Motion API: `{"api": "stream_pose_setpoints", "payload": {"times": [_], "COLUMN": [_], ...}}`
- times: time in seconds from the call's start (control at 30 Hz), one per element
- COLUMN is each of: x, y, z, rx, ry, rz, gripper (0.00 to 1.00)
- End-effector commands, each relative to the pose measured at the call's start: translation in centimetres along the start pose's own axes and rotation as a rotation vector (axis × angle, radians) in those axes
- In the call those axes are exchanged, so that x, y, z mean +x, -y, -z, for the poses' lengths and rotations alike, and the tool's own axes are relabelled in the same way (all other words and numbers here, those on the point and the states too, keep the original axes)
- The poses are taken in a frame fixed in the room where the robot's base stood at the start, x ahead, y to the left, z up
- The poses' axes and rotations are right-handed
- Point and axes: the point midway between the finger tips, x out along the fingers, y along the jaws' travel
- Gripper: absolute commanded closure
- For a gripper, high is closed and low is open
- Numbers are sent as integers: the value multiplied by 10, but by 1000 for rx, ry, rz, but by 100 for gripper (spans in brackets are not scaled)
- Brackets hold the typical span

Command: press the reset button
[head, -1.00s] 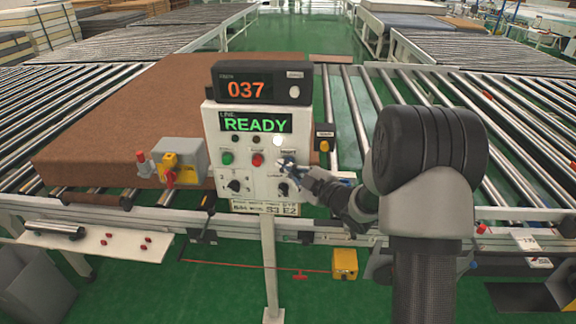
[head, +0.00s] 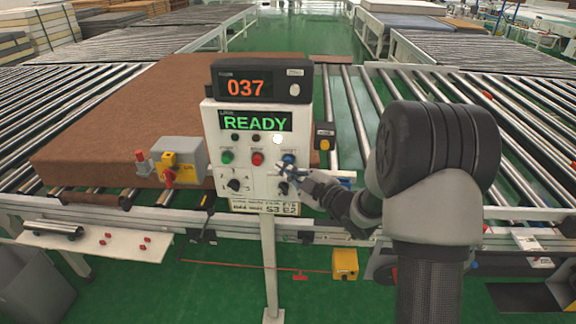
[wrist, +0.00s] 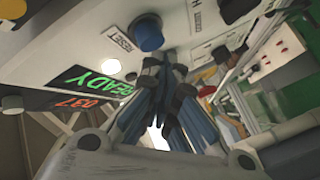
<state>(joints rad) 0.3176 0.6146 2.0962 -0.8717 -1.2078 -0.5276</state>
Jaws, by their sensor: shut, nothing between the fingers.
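The reset button is a blue cap (head: 289,157) on the right of the white control panel (head: 244,184), to the right of a red button (head: 257,159). In the wrist view the blue button (wrist: 148,36) stands out from the panel beside a RESET label. My gripper (head: 284,172) is shut and empty, with its fingertips just below the blue button in the head view. In the wrist view the fingertips (wrist: 162,60) are close to the button; I cannot tell whether they touch it. The panel display (head: 254,123) reads READY in green.
A counter (head: 245,90) above the panel shows 037. A lit white lamp (head: 278,140) is above the blue button. A green button (head: 227,157) and a black selector knob (head: 234,185) are on the left. A brown mattress (head: 110,120) lies on rollers behind.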

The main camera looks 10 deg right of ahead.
Motion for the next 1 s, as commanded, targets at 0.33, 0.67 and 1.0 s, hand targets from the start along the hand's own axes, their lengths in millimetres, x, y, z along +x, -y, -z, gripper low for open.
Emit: {"api": "stream_pose_setpoints", "payload": {"times": [0.33, 0.67, 1.0], "x": [-3, -19, -37], "y": [2, 15, 28], "z": [2, 14, 27], "rx": [-1, -1, -1], "ry": [-1, -1, -1], "rz": [0, 0, 0], "gripper": [100, 100, 100]}}
